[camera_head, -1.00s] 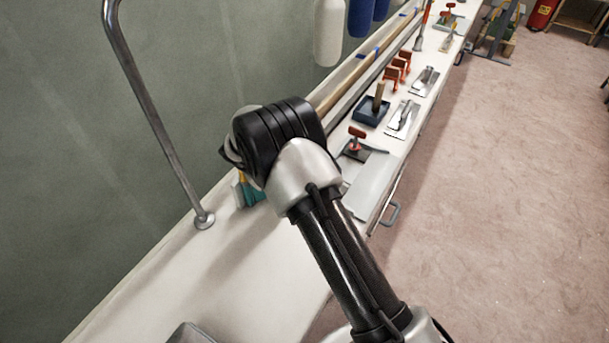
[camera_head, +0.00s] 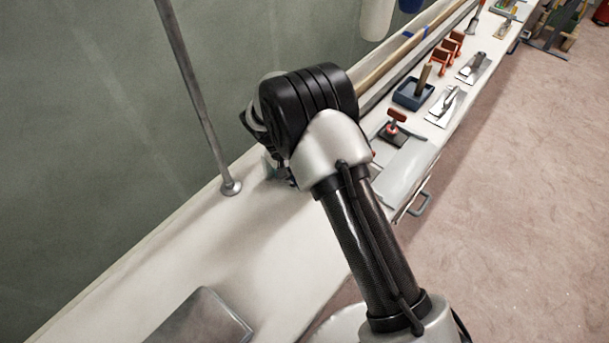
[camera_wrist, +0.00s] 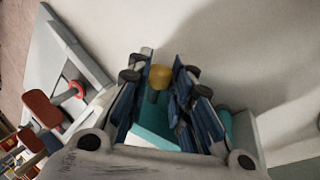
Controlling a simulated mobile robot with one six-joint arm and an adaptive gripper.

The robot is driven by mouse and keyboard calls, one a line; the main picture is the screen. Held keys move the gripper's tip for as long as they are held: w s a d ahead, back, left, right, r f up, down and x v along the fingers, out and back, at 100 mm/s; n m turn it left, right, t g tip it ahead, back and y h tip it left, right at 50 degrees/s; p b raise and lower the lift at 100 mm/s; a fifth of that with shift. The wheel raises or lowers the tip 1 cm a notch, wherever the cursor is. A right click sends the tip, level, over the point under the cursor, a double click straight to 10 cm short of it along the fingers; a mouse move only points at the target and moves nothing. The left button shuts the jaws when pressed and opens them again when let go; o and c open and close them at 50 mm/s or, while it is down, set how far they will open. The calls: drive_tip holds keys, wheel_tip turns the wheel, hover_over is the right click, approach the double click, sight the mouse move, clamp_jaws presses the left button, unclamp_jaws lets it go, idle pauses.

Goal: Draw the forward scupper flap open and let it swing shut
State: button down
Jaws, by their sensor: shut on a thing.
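The post stands over a teal piece (camera_wrist: 152,130) between and below the fingers. This looks like the forward scupper flap with its pull, but the fingers hide much of it, and I cannot tell how far it is swung. A grey edge (camera_wrist: 246,135) lies beside the teal piece at the right. In the head view my wrist covers the gripped part.
A metal rail post (camera_head: 231,187) stands on the bench left of my arm. A red-handled tool (camera_head: 396,122), a blue tray (camera_head: 413,95) and trowels (camera_head: 446,106) lie beyond. A grey box (camera_head: 203,318) is at the near end. Open floor lies right.

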drive_tip(key=shift+s+a, duration=0.1)
drive_tip(key=shift+a, duration=0.05)
idle(0.3)
drive_tip(key=c, duration=1.4)
unclamp_jaws()
drive_tip(key=shift+c, duration=0.2)
drive_tip(key=shift+r, duration=0.1)
drive_tip(key=v, duration=1.1)
drive_tip(key=shift+a+r, duration=0.15)
drive_tip(key=shift+r, duration=0.25)
drive_tip(key=shift+r, duration=0.1)
